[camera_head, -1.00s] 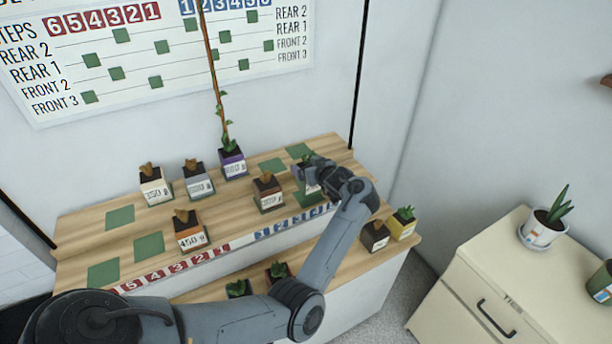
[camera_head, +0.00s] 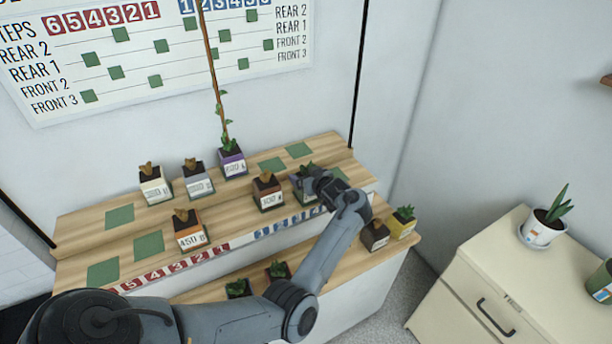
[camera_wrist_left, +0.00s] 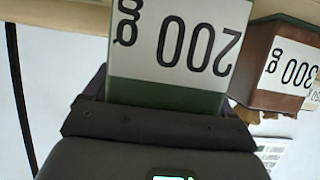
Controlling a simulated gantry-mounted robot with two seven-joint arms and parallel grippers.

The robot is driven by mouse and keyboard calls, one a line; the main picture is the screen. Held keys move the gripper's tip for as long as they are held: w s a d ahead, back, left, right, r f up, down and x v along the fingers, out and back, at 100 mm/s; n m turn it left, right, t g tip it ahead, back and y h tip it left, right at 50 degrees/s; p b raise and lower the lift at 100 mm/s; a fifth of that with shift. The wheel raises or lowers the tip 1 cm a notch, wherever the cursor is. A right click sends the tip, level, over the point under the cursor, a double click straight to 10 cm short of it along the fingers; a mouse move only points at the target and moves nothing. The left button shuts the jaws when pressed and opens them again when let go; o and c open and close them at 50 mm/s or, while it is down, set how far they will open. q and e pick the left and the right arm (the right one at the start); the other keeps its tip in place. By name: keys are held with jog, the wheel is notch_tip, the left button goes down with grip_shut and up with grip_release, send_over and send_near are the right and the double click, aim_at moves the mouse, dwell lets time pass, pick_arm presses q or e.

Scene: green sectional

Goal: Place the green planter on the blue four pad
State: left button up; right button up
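The green planter (camera_wrist_left: 160,95) fills the middle of the left wrist view, upside down there, with a white 200 g label. In the head view the planter (camera_head: 300,190) stands in the front row of the blue side, right of the brown 300 g planter (camera_head: 267,192). My left gripper (camera_head: 316,181) is around its upper part, with dark fingers on either side of it. The blue four pad is covered by the planter; I cannot tell whether the base touches it. The blue number strip (camera_head: 285,224) runs along the front edge, partly hidden by my arm. My right gripper is not in view.
A bare green pad (camera_head: 338,174) lies to the right, and others (camera_head: 272,165) (camera_head: 299,150) behind. The purple planter (camera_head: 232,163) with a tall stem stands back left. The brown planter is close beside the gripper. Several small planters stand on the lower step.

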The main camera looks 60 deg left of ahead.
pick_arm(q)
jog(key=shift+o, duration=1.2)
jog(key=shift+r, duration=0.1)
